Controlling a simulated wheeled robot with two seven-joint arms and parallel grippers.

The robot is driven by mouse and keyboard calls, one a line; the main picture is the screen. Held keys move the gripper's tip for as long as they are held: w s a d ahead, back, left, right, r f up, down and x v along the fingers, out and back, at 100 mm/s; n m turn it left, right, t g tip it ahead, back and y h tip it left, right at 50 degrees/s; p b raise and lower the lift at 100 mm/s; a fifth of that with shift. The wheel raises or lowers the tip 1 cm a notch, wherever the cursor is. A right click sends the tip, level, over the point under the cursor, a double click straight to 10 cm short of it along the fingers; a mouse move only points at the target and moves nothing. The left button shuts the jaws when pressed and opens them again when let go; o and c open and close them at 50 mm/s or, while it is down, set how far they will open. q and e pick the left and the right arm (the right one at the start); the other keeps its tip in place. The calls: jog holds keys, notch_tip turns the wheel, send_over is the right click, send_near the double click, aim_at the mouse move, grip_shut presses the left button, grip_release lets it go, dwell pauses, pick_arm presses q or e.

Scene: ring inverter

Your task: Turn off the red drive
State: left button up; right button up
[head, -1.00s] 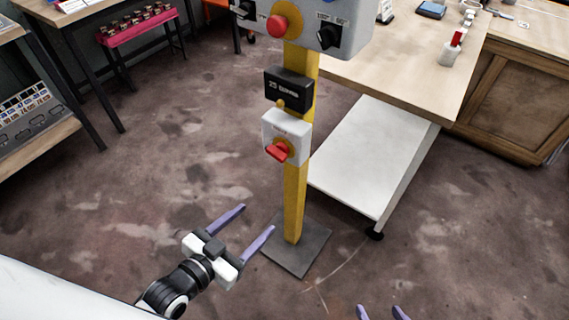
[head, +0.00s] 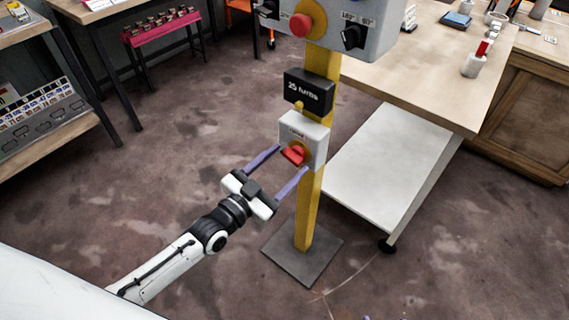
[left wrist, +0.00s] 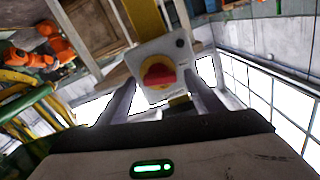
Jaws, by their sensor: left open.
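A white switch box (head: 314,130) with a red rotary handle (head: 293,154) on a yellow disc is fixed to a yellow post (head: 310,205). In the left wrist view the red handle (left wrist: 159,76) sits between my finger tips, on the white box (left wrist: 150,53). My left gripper (head: 278,162) is open, its two purple fingers reaching up to either side of the handle. I cannot tell whether they touch the box. At the bottom edge of the head view only a tiny purple tip of my right gripper (head: 367,317) shows.
A workbench (head: 425,70) with a white lower shelf (head: 385,165) stands close on the right.

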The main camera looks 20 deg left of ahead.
pick_arm(q)
jog(key=shift+w, duration=0.1)
jog(key=c, duration=1)
jog(key=shift+n, duration=0.7)
jog(key=shift+c, duration=0.2)
jog(key=shift+n+p, duration=0.3)
jog(key=shift+n, duration=0.5)
jog(key=o, duration=1)
jog(key=shift+o, duration=0.2)
jog(key=shift+f, duration=0.1)
